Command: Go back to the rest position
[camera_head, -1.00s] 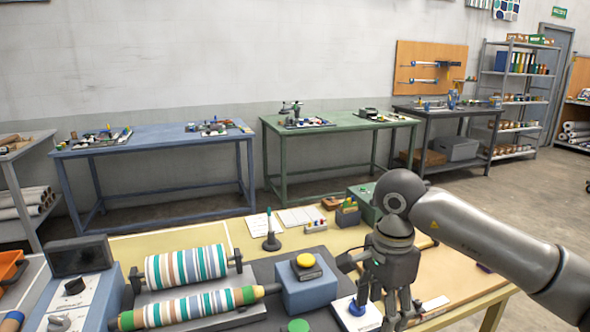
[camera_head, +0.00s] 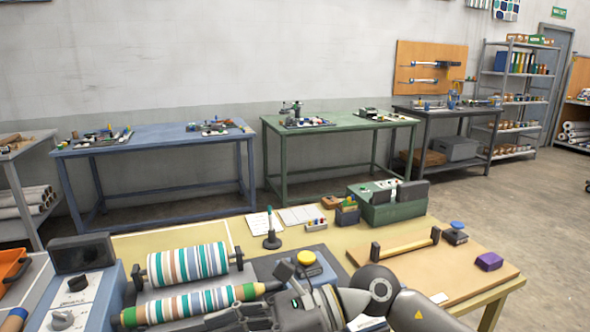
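My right gripper (camera_head: 272,303) is at the bottom centre of the head view. It points left, close in front of the press with its striped rollers. Its fingers overlap dark parts behind them, so whether they are open or shut is unclear. My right arm (camera_head: 390,300) comes in low from the bottom right. The upper striped roller (camera_head: 187,263) and the lower striped roller (camera_head: 187,306) lie side by side on the press. My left gripper is not in view.
A yellow button (camera_head: 306,258) stands right of the rollers. A grey-blue control box (camera_head: 85,300) is on the left. A wooden board (camera_head: 455,267) with a bar, a purple block (camera_head: 489,261) and a green box (camera_head: 392,205) are on the right of the table. The floor beyond is clear.

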